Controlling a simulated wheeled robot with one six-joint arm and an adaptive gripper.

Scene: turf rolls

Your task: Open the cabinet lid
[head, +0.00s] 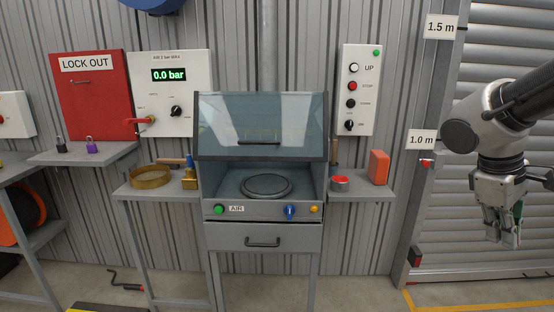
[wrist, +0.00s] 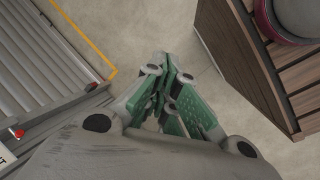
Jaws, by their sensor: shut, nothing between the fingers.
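The cabinet (head: 263,184) stands in the middle of the head view, a grey box with a round dark plate inside. Its lid (head: 262,115) is a tinted see-through panel in a dark frame, tilted back, with a dark handle (head: 258,143) near its lower edge. Below the lid the cabinet's front is an open gap. My gripper (head: 502,240) hangs far to the right of the cabinet, pointing down, well apart from the lid. In the wrist view its green-padded fingers (wrist: 172,90) are together with nothing between them.
Side shelves flank the cabinet, with a brass ring (head: 150,177) on the left and an orange block (head: 379,167) on the right. A control panel (head: 358,90) is on the wall. A slatted wooden box (wrist: 265,60) is right in the wrist view. The floor below my gripper looks clear.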

